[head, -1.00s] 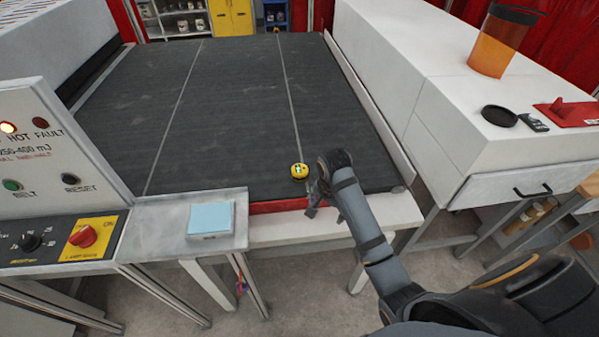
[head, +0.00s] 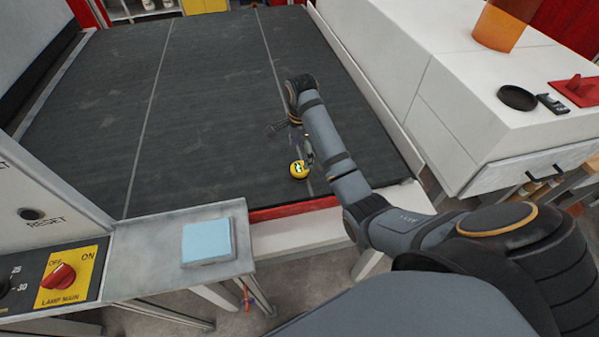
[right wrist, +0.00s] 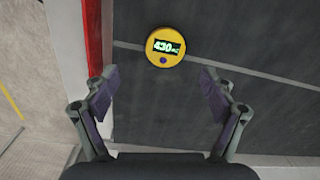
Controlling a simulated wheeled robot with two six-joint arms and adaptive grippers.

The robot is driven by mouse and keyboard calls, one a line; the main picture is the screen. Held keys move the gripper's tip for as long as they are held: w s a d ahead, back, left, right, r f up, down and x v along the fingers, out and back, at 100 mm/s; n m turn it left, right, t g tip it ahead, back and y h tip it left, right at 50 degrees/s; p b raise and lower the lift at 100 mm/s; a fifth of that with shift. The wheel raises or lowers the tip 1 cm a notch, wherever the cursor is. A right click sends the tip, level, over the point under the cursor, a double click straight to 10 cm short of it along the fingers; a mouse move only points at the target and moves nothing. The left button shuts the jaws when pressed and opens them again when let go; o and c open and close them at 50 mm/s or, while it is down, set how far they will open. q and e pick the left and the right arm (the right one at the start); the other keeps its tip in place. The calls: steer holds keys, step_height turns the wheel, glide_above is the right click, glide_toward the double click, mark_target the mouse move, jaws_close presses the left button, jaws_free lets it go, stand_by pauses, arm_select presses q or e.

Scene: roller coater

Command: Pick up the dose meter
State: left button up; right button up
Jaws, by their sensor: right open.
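The dose meter (head: 297,170) is a small round yellow puck with a lit display. It lies on the dark conveyor belt (head: 200,110) near the belt's front edge. In the right wrist view the dose meter (right wrist: 166,46) lies ahead of my right gripper (right wrist: 160,88), roughly centred between its two spread fingers and beyond their tips. The display there reads about 430 mJ. My right gripper is open and empty. In the head view the right gripper (head: 303,150) is partly hidden by its own arm, just above and beside the dose meter. My left gripper is not in view.
A control panel with a red lamp switch (head: 58,276) stands at the left front. A light blue pad (head: 207,241) lies on the grey ledge. A white cabinet (head: 450,80) at right carries an orange container (head: 500,25) and a black dish (head: 517,97). The belt is otherwise clear.

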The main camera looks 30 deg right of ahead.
mark_target(301, 167)
steer(key=f+b, duration=0.1)
steer(key=f, duration=0.2)
steer(key=f+b, duration=0.1)
steer(key=shift+w+f+b, duration=0.15)
steer(key=shift+w+b, duration=0.15)
steer(key=shift+w, duration=0.05)
steer(key=shift+w+f, duration=0.2)
steer(key=shift+f, duration=0.15)
steer(key=b, duration=0.1)
steer(key=f+b, duration=0.2)
steer(key=shift+s+d+f, duration=0.25)
steer(key=shift+w+f, duration=0.2)
steer(key=shift+f, duration=0.75)
steer(key=shift+s, duration=0.1)
steer(key=shift+c, duration=0.7)
steer(key=shift+r, duration=0.1)
steer(key=c, duration=1)
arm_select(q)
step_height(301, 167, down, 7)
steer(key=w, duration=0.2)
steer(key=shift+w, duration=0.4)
arm_select(e)
steer(key=c, duration=0.4)
